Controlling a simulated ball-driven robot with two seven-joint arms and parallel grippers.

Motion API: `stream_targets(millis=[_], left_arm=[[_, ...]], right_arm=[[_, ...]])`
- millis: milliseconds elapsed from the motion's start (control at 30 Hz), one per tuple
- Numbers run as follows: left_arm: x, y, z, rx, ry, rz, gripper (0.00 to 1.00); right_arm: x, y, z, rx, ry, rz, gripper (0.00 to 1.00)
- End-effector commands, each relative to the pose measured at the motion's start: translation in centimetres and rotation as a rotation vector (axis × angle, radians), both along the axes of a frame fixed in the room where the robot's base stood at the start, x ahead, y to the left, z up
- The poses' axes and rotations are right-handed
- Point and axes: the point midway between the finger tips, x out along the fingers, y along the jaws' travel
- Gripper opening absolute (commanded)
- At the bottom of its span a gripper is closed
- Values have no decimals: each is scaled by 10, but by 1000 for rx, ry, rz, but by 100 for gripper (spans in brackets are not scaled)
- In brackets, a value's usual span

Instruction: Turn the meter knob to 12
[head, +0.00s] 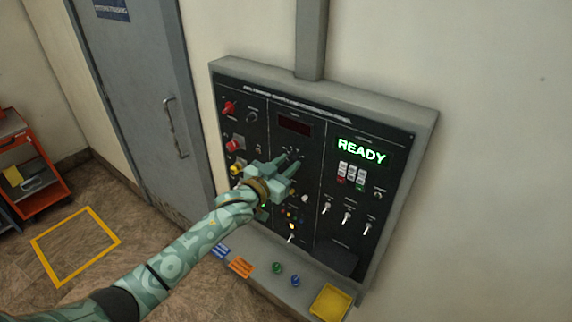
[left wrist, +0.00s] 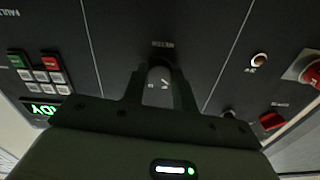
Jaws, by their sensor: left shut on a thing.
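My left gripper (head: 289,161) reaches up to the middle section of the dark wall panel (head: 262,100), its fingers against the panel face below the dark red display (head: 295,125). In the left wrist view its two fingers are shut on the sides of the meter knob (left wrist: 160,78), a dark round knob with pale marks on its face. In the head view the gripper hides the knob, and part of its dial marks show around the fingertips. I cannot read which number the knob points to. My right gripper is not in view.
A green READY screen (head: 361,151) and a keypad (head: 351,173) are at the panel's right. Red knobs (head: 228,108) are at its left. Toggle switches (head: 346,217) sit lower right. A ledge below holds a yellow tray (head: 330,303). A grey door (head: 150,90) stands left.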

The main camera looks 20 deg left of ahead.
Motion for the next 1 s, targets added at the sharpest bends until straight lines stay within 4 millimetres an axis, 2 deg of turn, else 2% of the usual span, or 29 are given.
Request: stream_targets(millis=[1000], left_arm=[[0, 1, -1, 875, -315, 0, 5]], right_arm=[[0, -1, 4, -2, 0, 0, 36]])
